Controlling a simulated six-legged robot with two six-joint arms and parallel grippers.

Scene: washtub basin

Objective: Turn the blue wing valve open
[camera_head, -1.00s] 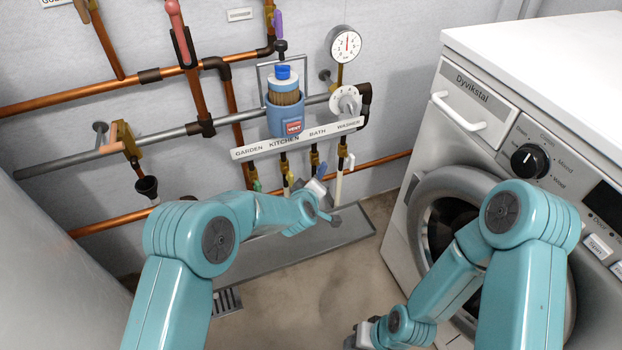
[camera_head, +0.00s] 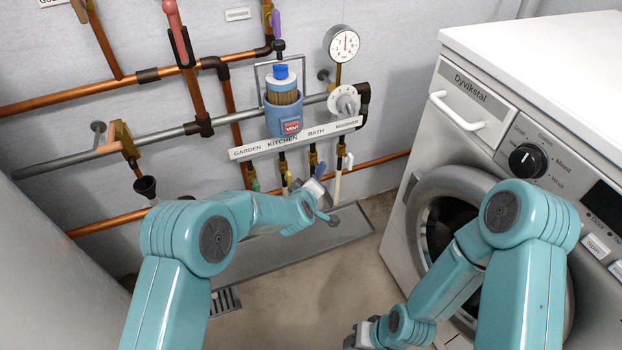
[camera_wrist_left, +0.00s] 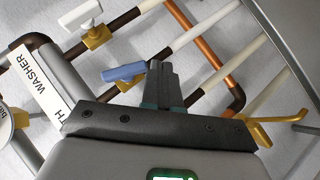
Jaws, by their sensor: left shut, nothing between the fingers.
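The blue wing valve (camera_wrist_left: 124,72) shows in the left wrist view as a blue lever on a brass body on a pale pipe. In the head view its small blue handle (camera_head: 321,169) shows below the BATH part of the label strip, just beyond my left wrist. My left gripper (camera_wrist_left: 161,75) is shut and empty. Its fingertips are right beside the right end of the blue lever; I cannot tell whether they touch. In the head view the wrist largely hides these fingertips. My right gripper (camera_head: 358,336) is low at the bottom edge, and its jaws are unclear.
A label strip (camera_head: 297,139), a blue filter housing (camera_head: 284,118) and copper pipes are on the wall. A washing machine (camera_head: 440,120) stands at right. A grey floor trough (camera_head: 345,230) lies below.

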